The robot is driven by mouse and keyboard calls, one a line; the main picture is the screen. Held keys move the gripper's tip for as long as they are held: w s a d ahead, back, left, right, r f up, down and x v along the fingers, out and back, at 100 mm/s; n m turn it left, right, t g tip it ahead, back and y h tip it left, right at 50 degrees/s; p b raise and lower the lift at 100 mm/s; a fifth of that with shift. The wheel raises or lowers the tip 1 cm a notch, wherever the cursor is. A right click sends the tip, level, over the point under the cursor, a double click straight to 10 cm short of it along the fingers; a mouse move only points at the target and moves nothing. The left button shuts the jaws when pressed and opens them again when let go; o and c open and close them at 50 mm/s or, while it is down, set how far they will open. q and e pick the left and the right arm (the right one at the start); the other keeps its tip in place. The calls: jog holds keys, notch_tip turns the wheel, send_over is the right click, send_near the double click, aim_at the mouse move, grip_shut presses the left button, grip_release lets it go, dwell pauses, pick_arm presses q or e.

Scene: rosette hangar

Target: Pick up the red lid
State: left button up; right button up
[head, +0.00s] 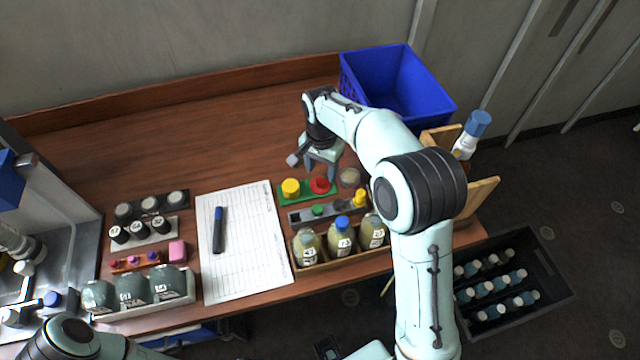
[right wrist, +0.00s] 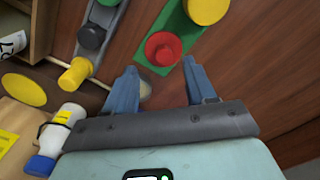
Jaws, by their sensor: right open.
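The red lid (head: 320,185) sits on the right part of a green strip (head: 305,195), beside a yellow lid (head: 290,188). In the right wrist view the red lid (right wrist: 163,49) is round with a raised middle, and lies just beyond the fingertips. My right gripper (head: 321,169) is above and just behind the strip in the head view. Its fingers (right wrist: 160,68) are open and empty, spread either side of the line to the lid. My left gripper is out of view; only a part of my left arm shows at bottom left.
A grey strip (head: 300,216) with caps lies in front of the green one, then a crate of bottles (head: 345,258). A blue bin (head: 410,85) stands behind my right arm. A paper sheet (head: 250,265) with a marker lies left. The table's back left is clear.

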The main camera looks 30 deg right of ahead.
aim_at(320, 180)
jog(key=f, duration=0.5)
jog(key=shift+w, duration=0.3)
jog(key=shift+r, duration=0.1)
grip_shut()
